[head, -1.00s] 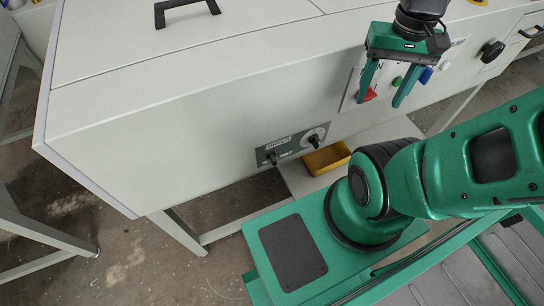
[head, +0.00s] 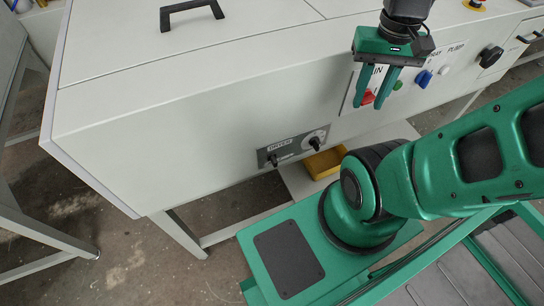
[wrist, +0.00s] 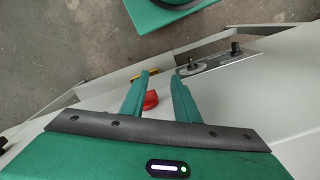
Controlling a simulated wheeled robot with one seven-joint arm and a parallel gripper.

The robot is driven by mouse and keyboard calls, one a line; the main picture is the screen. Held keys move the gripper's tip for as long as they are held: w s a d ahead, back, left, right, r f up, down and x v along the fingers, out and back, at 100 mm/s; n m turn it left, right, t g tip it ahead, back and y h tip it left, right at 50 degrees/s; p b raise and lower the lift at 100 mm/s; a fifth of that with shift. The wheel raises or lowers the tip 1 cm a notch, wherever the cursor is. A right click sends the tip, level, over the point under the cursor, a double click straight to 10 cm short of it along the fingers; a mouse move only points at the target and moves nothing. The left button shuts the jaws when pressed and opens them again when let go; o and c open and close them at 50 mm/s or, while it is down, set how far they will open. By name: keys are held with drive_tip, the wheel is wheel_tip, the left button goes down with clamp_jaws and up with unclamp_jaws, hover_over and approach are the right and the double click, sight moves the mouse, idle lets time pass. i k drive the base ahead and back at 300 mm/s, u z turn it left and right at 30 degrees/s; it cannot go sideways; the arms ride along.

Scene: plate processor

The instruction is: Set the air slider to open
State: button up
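The grey panel labelled DRYER (head: 295,146) is on the front of the white machine. It bears a small dark slider knob (head: 273,159) at its left and a round dial with a black knob (head: 315,144) at its right. I cannot read which end the slider is at. The panel also shows in the wrist view (wrist: 219,63). My gripper (head: 369,104) points down, above and to the right of the panel, in front of the red switch (head: 367,97). Its fingers are apart and empty in the wrist view (wrist: 161,75), with a modest gap.
The white machine's top (head: 130,50) has a black handle (head: 192,13). Green and blue controls (head: 424,78) and a black knob (head: 490,56) lie right along the front. A yellow bin (head: 327,162) sits below the panel. Space before the panel looks clear.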

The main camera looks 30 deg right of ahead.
sight(272, 158)
drive_tip(key=k, duration=2)
drive_tip(key=z, duration=0.55)
drive_tip(key=i, duration=1.5)
